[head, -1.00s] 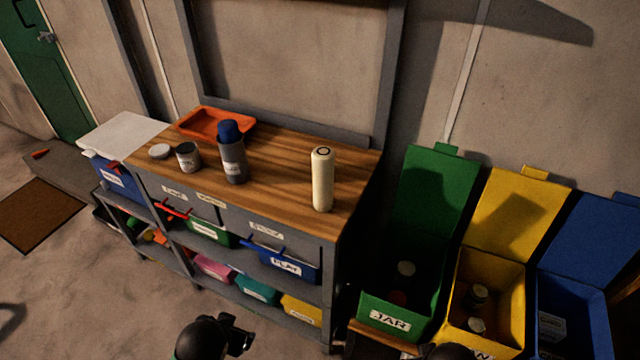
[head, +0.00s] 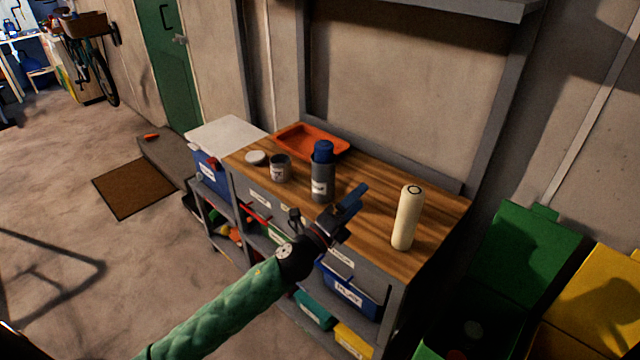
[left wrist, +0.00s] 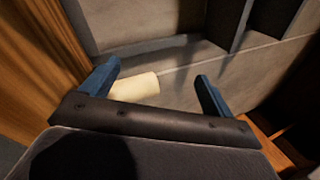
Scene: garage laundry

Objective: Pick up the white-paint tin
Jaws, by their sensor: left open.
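A small grey tin (head: 279,169) with a pale label stands on the wooden-topped bench; it looks like the paint tin, but its label is too small to read. A round white lid (head: 256,158) lies to its left. My left gripper (head: 352,200) is open and empty, above the bench's front edge, to the right of the tin and apart from it. It appears in front of the bench top between the blue-capped bottle and the cream cylinder. In the left wrist view the open fingers (left wrist: 156,75) have the cream cylinder (left wrist: 138,88) beyond them. My right gripper is not seen.
The blue-capped grey bottle (head: 322,175) stands right of the tin. The cream cylinder (head: 407,218) stands upright near the bench's right end. An orange tray (head: 312,141) lies behind the tin. A white-lidded blue box (head: 225,137) adjoins the left end. Green (head: 520,255) and yellow bins stand right.

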